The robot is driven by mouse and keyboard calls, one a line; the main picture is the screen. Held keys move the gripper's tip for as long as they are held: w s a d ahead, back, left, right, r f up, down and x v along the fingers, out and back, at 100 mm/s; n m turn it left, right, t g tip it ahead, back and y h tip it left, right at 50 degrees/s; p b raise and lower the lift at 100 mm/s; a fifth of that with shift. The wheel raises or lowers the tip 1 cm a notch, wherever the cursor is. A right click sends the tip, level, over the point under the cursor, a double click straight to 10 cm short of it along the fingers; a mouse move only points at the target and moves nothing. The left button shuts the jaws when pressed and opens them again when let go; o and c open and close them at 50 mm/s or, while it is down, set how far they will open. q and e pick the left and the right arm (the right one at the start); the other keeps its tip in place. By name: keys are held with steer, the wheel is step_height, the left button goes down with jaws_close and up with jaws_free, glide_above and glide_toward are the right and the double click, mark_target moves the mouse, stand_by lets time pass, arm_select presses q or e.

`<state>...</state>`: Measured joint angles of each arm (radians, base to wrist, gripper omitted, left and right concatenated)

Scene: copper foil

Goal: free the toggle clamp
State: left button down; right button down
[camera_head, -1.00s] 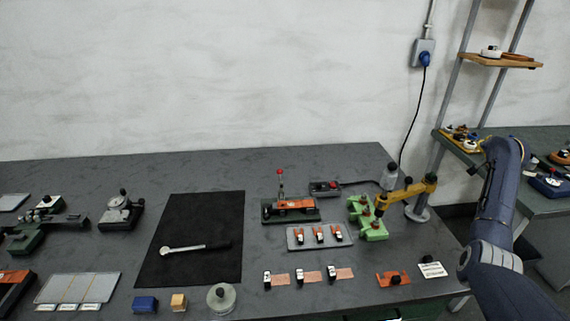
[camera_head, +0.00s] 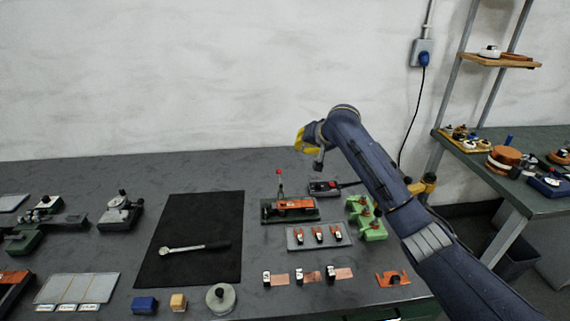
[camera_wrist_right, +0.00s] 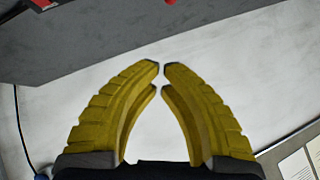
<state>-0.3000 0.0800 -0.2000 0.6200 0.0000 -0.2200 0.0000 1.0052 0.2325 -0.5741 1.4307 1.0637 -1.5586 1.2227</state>
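The toggle clamp (camera_head: 290,212) stands on the table right of the black mat, a dark green base with an orange part. Its lever is upright, with a red knob (camera_head: 279,172) on top. My right gripper (camera_head: 299,142), with yellow fingers, is above the back of the table, up and right of the red knob and apart from it. In the right wrist view its fingertips (camera_wrist_right: 161,67) nearly meet, with only a sliver between them and nothing held. A bit of red (camera_wrist_right: 38,3) shows at that view's top edge. My left gripper is not in view.
A grey tray (camera_head: 343,240) with several small orange-and-black parts lies in front of the clamp. A green fixture (camera_head: 377,232) stands to the right, near my right arm. A ratchet wrench (camera_head: 195,247) lies on the black mat (camera_head: 213,212).

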steer(key=w+a+f, duration=0.5)
steer(key=a+f, duration=0.1)
steer(key=f, duration=0.4)
steer(key=shift+w+a+f, duration=0.3)
steer(key=shift+w+f, duration=0.05)
stand_by(0.3)
steer(key=shift+w+a+f, duration=0.15)
steer(key=shift+w+f, duration=0.1)
steer(key=shift+f, duration=0.35)
steer(key=shift+r, duration=0.2)
steer(key=shift+r, duration=0.65)
